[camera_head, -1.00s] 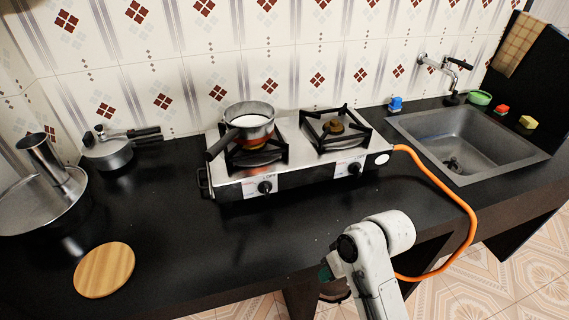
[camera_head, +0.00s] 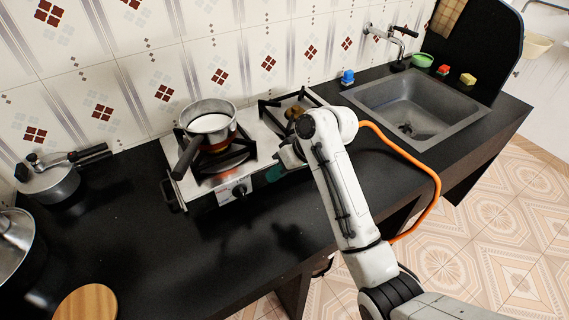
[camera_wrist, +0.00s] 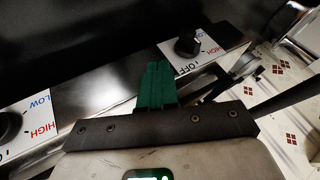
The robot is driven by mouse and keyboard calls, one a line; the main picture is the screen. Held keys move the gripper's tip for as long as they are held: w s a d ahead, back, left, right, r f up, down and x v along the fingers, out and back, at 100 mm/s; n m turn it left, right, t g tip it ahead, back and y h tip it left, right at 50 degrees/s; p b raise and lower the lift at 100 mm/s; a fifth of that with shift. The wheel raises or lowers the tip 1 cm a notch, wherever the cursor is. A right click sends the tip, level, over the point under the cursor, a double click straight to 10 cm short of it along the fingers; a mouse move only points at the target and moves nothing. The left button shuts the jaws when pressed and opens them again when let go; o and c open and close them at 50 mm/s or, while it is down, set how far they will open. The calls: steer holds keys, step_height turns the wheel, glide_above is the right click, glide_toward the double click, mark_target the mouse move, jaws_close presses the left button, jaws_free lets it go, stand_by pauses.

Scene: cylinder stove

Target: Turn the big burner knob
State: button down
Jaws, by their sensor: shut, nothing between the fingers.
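The two-burner stove (camera_head: 258,130) stands on the black counter. In the head view, its left front knob (camera_head: 240,191) is black on a white label. My gripper (camera_head: 274,174) is at the stove's front edge, just right of that knob, and my arm hides the other knob. In the wrist view, my green fingers (camera_wrist: 155,82) are together and empty. They point at the stove front between two black knobs, one beside the OFF label (camera_wrist: 188,46) and one at the left edge (camera_wrist: 9,125). The fingertips look close to the OFF-label knob but apart from it. I cannot tell which knob is the big burner's.
A dark-handled saucepan (camera_head: 209,125) sits on the left burner, which glows orange. The right burner (camera_head: 294,112) looks bare, partly hidden. An orange hose (camera_head: 437,185) loops right of my arm. A sink (camera_head: 410,105) lies right. The counter left of the stove has free room.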

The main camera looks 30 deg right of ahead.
mark_target(242, 194)
steer(key=w+a+f+p, duration=0.1)
steer(key=a+f, duration=0.1)
steer(key=a, duration=0.3)
steer(key=shift+a+f, duration=0.3)
steer(key=shift+f, duration=0.05)
steer(key=shift+w, duration=0.1)
steer(key=shift+a+h, duration=0.1)
steer(key=shift+h, duration=0.2)
